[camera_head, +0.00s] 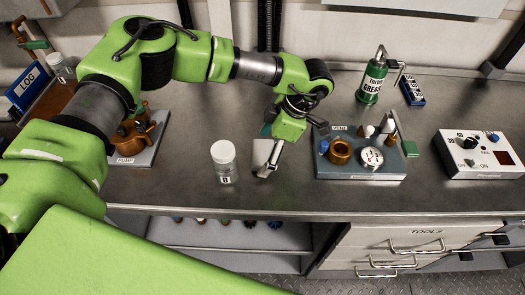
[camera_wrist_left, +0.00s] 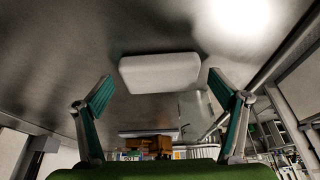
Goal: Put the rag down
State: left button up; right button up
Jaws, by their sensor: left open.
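The rag is a pale grey-white folded pad (camera_wrist_left: 160,72). In the left wrist view it lies on the steel worktop, between and beyond the spread fingers, with a visible space to each finger. In the head view the rag (camera_head: 261,150) shows only in part, behind my left gripper (camera_head: 267,152). My left gripper is open and low over the worktop at the rag. In the left wrist view both green-padded fingers of my left gripper (camera_wrist_left: 160,82) stand wide apart with nothing gripped. My right gripper is not in view.
A clear jar (camera_head: 224,160) stands just left of the rag. A grey tray (camera_head: 360,170) with brass and metal parts is to its right. A grease bottle (camera_head: 372,80), a white control box (camera_head: 480,153) and a brass fixture (camera_head: 135,135) stand farther off. The worktop's front strip is clear.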

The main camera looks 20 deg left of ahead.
pick_arm(q)
jog(key=shift+c, duration=0.4)
jog(key=c, duration=1.1)
